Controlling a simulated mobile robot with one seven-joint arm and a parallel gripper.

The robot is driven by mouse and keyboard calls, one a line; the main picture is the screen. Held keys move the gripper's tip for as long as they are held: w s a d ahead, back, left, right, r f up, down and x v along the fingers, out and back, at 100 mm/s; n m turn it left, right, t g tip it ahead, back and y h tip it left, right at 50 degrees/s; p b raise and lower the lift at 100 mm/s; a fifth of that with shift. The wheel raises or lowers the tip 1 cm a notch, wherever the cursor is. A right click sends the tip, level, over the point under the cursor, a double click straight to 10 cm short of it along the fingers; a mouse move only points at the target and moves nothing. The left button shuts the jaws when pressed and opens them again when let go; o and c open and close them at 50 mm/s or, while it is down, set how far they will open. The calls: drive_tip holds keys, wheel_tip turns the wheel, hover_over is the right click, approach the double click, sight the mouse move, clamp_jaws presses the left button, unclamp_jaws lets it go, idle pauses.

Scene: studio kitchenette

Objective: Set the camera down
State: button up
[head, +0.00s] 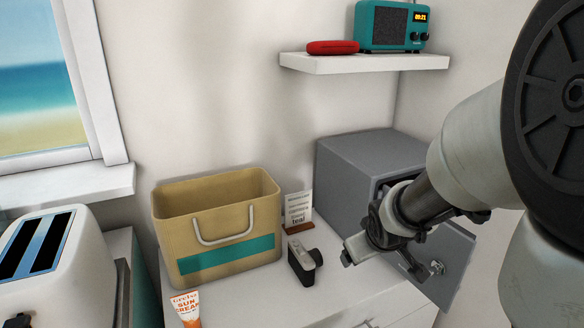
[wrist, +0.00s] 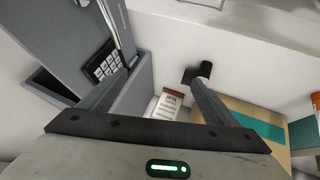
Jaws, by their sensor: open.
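My gripper (head: 384,264) is open and empty, right of the camera with a visible gap in the head view, in front of the grey safe. In the wrist view my two fingers (wrist: 160,82) are spread apart, and the dark camera (wrist: 189,76) shows near the tip of the right finger, not between them. Whether that finger touches it I cannot tell.
The grey safe (head: 365,158) has its door (head: 452,262) open beside my gripper. A sun cream tube (head: 187,308) is at front left. The counter (head: 270,300) is clear in front of the camera.

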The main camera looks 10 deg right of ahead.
wheel_tip(320, 180, down, 6)
drive_tip(key=d, duration=0.2)
drive_tip(key=t+y+b, duration=0.7)
drive_tip(key=t+b, duration=0.1)
drive_tip(key=b, duration=0.1)
approach(310, 260)
drive_tip(key=shift+s+d+f, duration=0.2)
drive_tip(key=shift+d+f, duration=0.25)
drive_tip(key=shift+f, duration=0.05)
drive_tip(key=shift+s+d+f, duration=0.15)
drive_tip(key=shift+d+f, duration=0.3)
drive_tip(key=b+x, duration=0.2)
drive_tip(key=x, duration=0.5)
drive_tip(key=shift+r, duration=0.15)
drive_tip(key=shift+b+x, duration=0.85)
drive_tip(key=shift+x, duration=2.35)
drive_tip(key=shift+s+g, duration=0.1)
drive_tip(key=shift+g, duration=0.2)
drive_tip(key=c, duration=1.7)
